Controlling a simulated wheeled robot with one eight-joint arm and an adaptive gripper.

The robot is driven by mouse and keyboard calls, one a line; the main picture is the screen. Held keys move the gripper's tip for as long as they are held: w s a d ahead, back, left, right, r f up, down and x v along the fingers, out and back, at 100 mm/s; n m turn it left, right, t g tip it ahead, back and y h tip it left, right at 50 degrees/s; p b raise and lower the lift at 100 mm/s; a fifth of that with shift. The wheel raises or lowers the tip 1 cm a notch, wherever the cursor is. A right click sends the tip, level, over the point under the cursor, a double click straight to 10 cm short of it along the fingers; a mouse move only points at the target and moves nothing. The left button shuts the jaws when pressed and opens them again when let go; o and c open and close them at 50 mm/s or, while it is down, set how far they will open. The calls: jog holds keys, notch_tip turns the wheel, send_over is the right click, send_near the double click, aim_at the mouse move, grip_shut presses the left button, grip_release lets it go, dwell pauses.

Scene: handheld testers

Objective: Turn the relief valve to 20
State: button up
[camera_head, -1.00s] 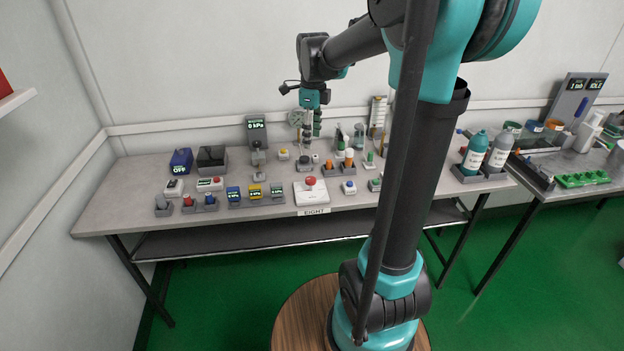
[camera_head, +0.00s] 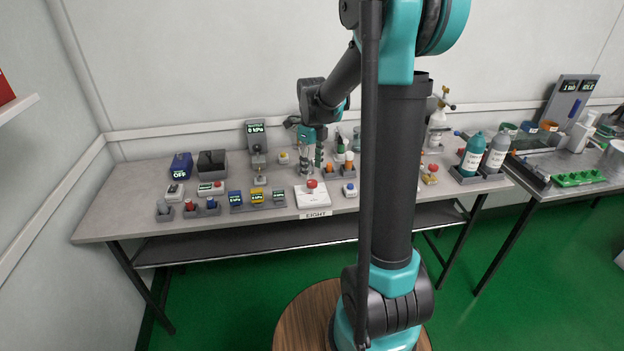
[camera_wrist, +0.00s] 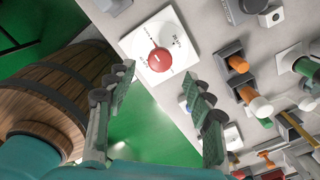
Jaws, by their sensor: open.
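A white plate (camera_head: 313,200) with a round red knob (camera_head: 312,184) sits at the front middle of the bench. My gripper (camera_head: 312,169) points down just behind the plate in the head view, apart from the knob. In the wrist view my gripper (camera_wrist: 161,82) is open and empty, its two ridged fingers spread, with the knob beyond the gap between them.
A pressure display (camera_head: 256,128) stands at the back. Small gauges (camera_head: 257,198) sit left of the plate. A gas cylinder (camera_head: 436,125) and two bottles (camera_head: 474,152) stand farther right. The bench front edge lies close before the plate.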

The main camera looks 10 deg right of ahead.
aim_at(312, 182)
jog(key=shift+f, duration=2.65)
jog(key=shift+c, duration=0.3)
jog(key=c, duration=1.1)
